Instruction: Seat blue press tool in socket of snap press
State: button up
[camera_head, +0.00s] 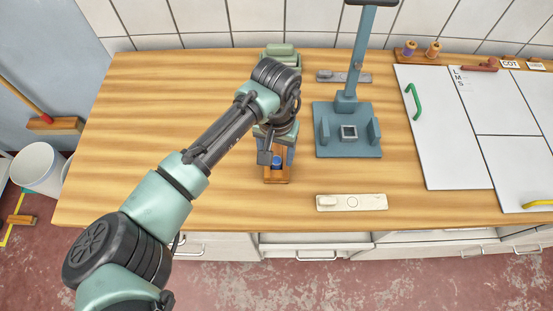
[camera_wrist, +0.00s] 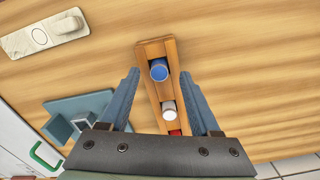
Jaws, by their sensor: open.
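The blue press tool (camera_wrist: 158,70) stands in one end of a narrow wooden rack (camera_wrist: 167,46); it also shows in the head view (camera_head: 277,161), just below my gripper (camera_head: 276,152). In the wrist view my gripper (camera_wrist: 160,75) is open, one finger on each side of the rack, apart from the tool. The snap press (camera_head: 330,148) is blue-grey, with a tall column and a square socket (camera_head: 349,131) in its base. The socket looks empty. In the wrist view the press (camera_wrist: 62,105) is at left, partly hidden by my gripper.
A white tool (camera_wrist: 169,108) and a partly hidden red one (camera_wrist: 174,132) share the rack. A pale plate with a block (camera_head: 351,202) lies in front of the press, a grey one (camera_head: 343,76) behind. White boards (camera_head: 445,130) lie right. The table's left side is clear.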

jog(key=shift+f, duration=0.85)
grip_shut()
